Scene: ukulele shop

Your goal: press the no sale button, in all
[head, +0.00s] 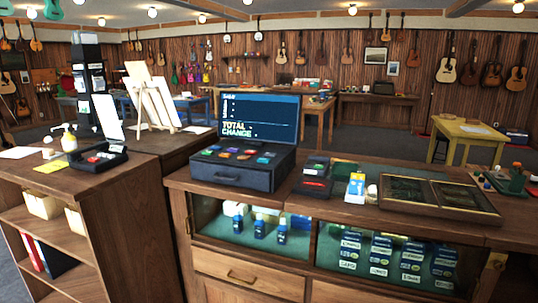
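A dark cash register (237,175) stands on the wooden counter in the middle of the head view. Its upright screen (258,117) is lit and shows "TOTAL" and "CHANGE" lines. Several coloured keys (236,154), in red, orange, blue and green, lie on its sloped top in front of the screen. Their labels are too small to read, so I cannot tell which one is the no sale button. The drawer front below the keys looks closed. Neither of my grippers is in view.
A card terminal (318,167), small packets (355,188) and a framed panel (438,195) sit right of the register. A glass display case (385,256) is below. At left, a shelf unit (90,220) bears a tablet (107,117) and a bottle (69,138).

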